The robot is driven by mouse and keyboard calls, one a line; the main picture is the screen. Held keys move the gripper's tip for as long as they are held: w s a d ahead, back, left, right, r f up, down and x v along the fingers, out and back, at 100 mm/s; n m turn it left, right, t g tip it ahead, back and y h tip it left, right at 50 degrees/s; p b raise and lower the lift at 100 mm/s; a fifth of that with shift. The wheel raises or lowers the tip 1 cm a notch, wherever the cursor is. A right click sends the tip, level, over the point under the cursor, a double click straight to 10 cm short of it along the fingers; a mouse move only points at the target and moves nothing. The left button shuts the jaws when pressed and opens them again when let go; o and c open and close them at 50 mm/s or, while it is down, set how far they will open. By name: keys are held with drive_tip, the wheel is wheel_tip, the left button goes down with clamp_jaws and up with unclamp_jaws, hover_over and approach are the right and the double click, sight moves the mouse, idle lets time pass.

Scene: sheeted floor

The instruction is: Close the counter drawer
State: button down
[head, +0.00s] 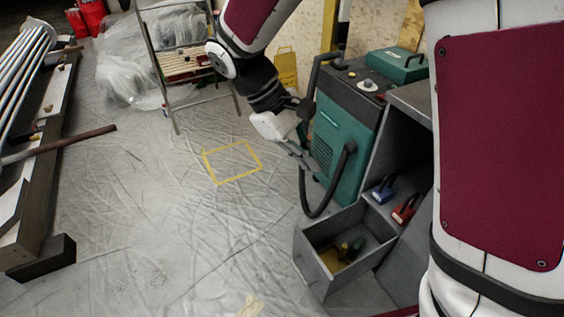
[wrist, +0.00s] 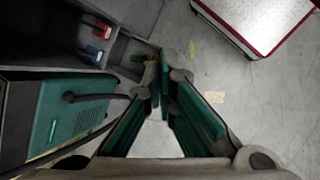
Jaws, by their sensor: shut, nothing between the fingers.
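The grey counter drawer (head: 314,266) stands pulled out from the low grey counter (head: 394,150) in the head view. A few small yellow and dark items (head: 345,250) lie inside it. The drawer also shows near the top middle of the wrist view (wrist: 122,58), partly behind my fingers. My gripper (head: 308,164) is in the air beyond the drawer, beside the green machine, and looks apart from the drawer. In the wrist view my gripper (wrist: 166,68) has its fingertips together with nothing between them. The tips overlap the drawer's end in that view; contact cannot be told.
A green machine (head: 337,146) with a black hose stands beside the counter. A blue padlock (head: 383,191) and a red padlock (head: 404,208) sit on the counter's shelf above the drawer. The sheeted floor left of the drawer is clear, with a yellow taped outline (head: 206,168).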

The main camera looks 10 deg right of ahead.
drive_tip(key=w+a+f+n+h+b, duration=0.1)
drive_tip(key=w+a+f+b, duration=0.1)
drive_tip(key=f, duration=0.4)
drive_tip(key=w+a+f+n+h+b, duration=0.2)
drive_tip(key=f, duration=0.4)
drive_tip(key=n+t+h+b, duration=0.8)
drive_tip(key=n+b, duration=0.3)
drive_tip(key=b, duration=0.2)
approach(308, 250)
drive_tip(key=b+x, duration=0.2)
drive_tip(key=x, duration=0.5)
drive_tip(key=shift+s+r, duration=0.1)
drive_tip(key=shift+d, duration=0.15)
